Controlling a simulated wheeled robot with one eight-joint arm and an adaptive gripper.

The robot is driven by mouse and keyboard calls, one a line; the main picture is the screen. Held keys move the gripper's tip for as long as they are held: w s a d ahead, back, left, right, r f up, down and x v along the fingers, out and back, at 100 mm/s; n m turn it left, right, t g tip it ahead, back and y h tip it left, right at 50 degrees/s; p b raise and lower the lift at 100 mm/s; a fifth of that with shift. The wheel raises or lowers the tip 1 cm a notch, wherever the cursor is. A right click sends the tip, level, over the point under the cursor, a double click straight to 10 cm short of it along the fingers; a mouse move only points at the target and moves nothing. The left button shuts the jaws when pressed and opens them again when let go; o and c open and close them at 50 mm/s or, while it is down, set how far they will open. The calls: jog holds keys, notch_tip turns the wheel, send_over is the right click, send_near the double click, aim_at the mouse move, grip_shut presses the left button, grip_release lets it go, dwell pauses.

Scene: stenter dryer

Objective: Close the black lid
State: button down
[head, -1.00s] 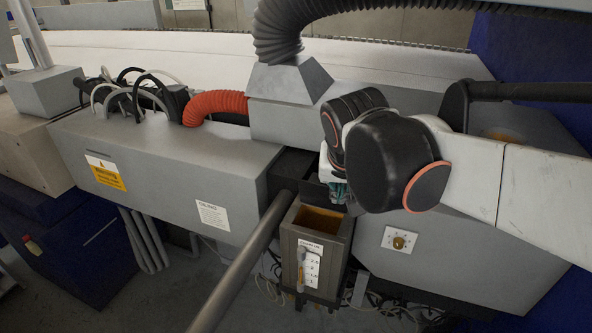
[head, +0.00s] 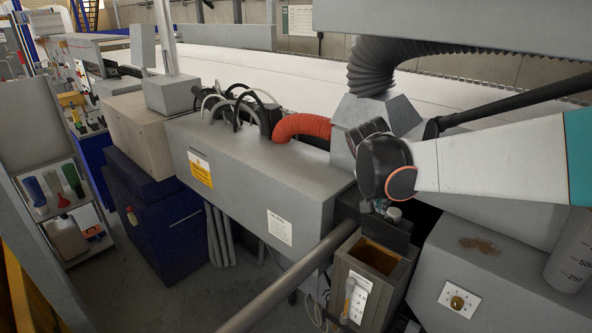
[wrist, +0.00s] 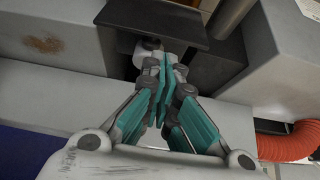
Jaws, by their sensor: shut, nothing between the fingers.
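The black lid (head: 389,234) stands raised at the back edge of an open grey box (head: 352,267) with a brownish inside. The lid also shows as a dark plate (wrist: 152,25) at the top of the wrist view. My gripper (head: 386,208) is just behind and above the lid in the head view, partly hidden by my wrist. In the wrist view its teal fingers (wrist: 164,68) are together and empty, with their tips close to the lid's lower edge there. I cannot tell whether they touch it.
A long grey housing (head: 262,180) with an orange hose (head: 301,127) stands left of the box. A grey pipe (head: 295,283) slants past the box's front left. A grey block with a brass knob (head: 457,303) is at right. Open floor shows at lower left.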

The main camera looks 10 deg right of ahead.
aim_at(386, 215)
jog(key=x, duration=0.4)
jog(key=shift+s+a, duration=0.15)
dwell(0.4)
